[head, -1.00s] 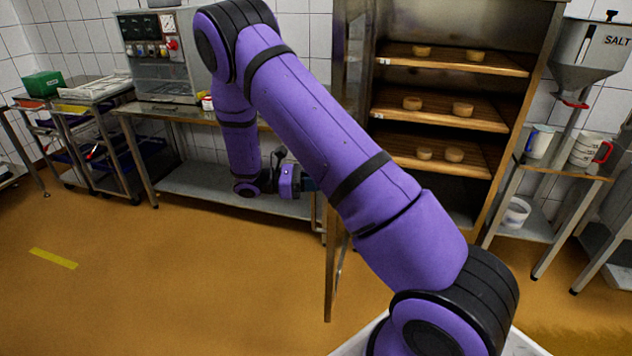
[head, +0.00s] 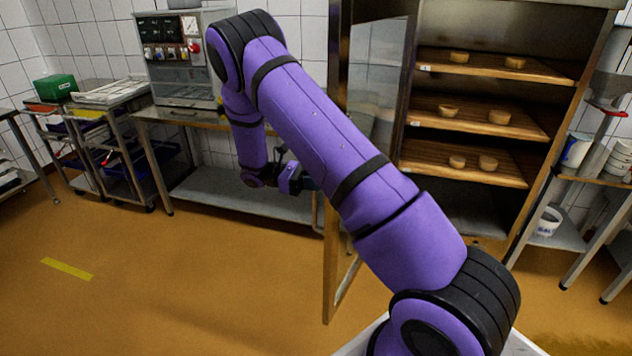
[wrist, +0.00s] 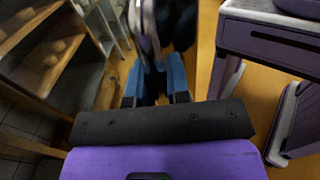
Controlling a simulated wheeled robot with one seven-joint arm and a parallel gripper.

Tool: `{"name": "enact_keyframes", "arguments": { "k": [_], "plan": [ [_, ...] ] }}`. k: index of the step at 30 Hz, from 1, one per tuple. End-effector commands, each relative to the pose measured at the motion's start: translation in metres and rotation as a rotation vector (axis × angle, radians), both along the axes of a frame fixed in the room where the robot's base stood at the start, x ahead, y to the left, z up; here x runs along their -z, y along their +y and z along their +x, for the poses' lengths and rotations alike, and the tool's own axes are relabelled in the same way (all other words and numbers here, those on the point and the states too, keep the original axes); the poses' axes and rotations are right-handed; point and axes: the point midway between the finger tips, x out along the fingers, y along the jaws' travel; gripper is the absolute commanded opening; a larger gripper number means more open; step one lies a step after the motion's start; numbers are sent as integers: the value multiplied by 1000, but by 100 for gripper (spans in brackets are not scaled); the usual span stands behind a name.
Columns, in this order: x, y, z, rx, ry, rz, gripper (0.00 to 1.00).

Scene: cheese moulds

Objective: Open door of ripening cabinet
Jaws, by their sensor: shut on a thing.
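The ripening cabinet (head: 565,150) stands at the centre right in the head view, its wooden shelves exposed. Its door (head: 378,85) stands open, swung out from the cabinet's left side, with the lower part reaching forward behind my arm. My gripper (wrist: 155,78) shows in the wrist view with its two blue fingers around a greyish metallic part, which looks like the door handle (wrist: 147,32). In the head view my gripper (head: 306,184) is at the left of the door; its fingertips and the handle are mostly hidden by my arm.
Small round cheeses (head: 499,117) sit on the shelves. A steel table (head: 225,190) with a control machine (head: 180,65) stands behind my gripper at the left. A side table with white containers (head: 577,150) is right of the cabinet. The floor at the left is clear.

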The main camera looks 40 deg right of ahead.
Motion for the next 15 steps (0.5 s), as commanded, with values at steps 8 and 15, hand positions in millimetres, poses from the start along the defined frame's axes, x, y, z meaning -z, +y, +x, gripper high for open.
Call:
{"name": "enact_keyframes", "arguments": {
  "k": [8,15],
  "plan": [
    [2,5,-1,-2,3,7,24],
    [1,3,0,-1,2,4,41]
  ]
}}
